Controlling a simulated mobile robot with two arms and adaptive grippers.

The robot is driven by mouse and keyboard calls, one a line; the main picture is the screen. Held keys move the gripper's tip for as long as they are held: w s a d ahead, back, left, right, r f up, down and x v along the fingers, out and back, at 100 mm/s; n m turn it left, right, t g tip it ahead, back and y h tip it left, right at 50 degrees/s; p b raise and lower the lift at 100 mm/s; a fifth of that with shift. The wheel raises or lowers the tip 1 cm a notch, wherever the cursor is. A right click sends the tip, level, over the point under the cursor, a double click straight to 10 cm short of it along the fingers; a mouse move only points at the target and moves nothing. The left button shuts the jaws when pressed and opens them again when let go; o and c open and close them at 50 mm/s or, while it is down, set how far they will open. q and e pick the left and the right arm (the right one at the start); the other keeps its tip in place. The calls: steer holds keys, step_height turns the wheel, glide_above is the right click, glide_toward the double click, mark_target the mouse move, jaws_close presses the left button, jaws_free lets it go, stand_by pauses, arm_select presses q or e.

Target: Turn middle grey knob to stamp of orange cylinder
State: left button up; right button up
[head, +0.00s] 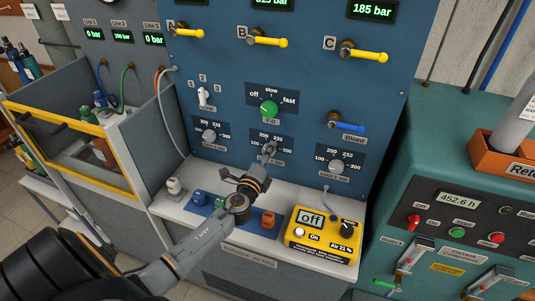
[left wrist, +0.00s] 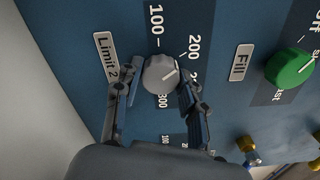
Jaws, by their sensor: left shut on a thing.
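The middle grey knob (left wrist: 160,74), beside the "Limit 2" plate (left wrist: 106,56), sits between the fingers of my left gripper (left wrist: 157,82) in the left wrist view. The fingers are shut on its sides. Its white pointer line is turned toward the 200 side of the scale. In the head view my left gripper (head: 267,151) covers most of this knob, below the green Fill knob (head: 269,109). An orange piece (head: 268,220) lies on the bench's blue strip; I cannot tell whether it is the orange cylinder. I can read no stamp on a cylinder.
Similar grey knobs are at left (head: 209,135) and right (head: 337,166). A yellow box (head: 322,236) stands on the bench at right. Yellow levers (head: 268,42) are above. A yellow-framed enclosure (head: 72,150) is at left, a green compressor panel (head: 455,160) at right.

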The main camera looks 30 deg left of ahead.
arm_select(q)
steer(key=shift+m, duration=0.6)
steer(key=o, duration=1.1)
steer(key=shift+o, duration=0.2)
steer(key=v, duration=1.2)
